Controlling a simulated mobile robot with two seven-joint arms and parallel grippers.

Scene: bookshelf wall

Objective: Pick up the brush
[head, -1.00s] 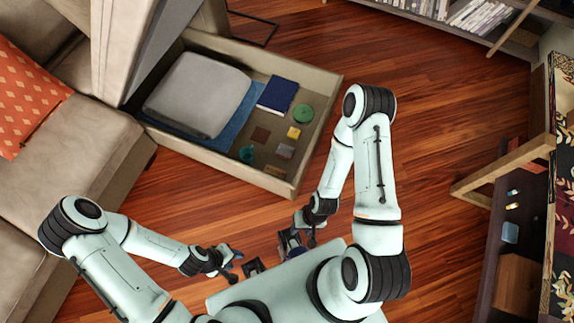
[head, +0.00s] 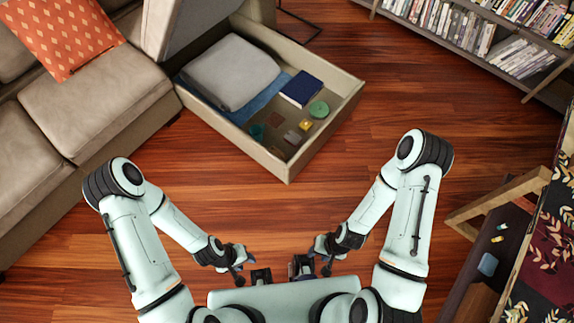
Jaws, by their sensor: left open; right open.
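I cannot clearly make out a brush. Inside the open drawer (head: 328,134) lie several small things, and one of them may be it: a brown strip (head: 277,152) by the near wall and a greyish block (head: 292,137) are too small to identify. My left gripper (head: 238,267) is open and empty, low in front of my body. My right gripper (head: 321,258) is open and empty, to the right of it. Both grippers are well short of the drawer and touch nothing there.
The drawer also holds a grey folded blanket (head: 230,69), a dark blue book (head: 301,88), a green disc (head: 319,109), a yellow block (head: 305,124) and a teal cup (head: 256,132). A beige sofa (head: 101,103) stands left, bookshelves (head: 480,50) upper right. Wood floor (head: 385,110) between is clear.

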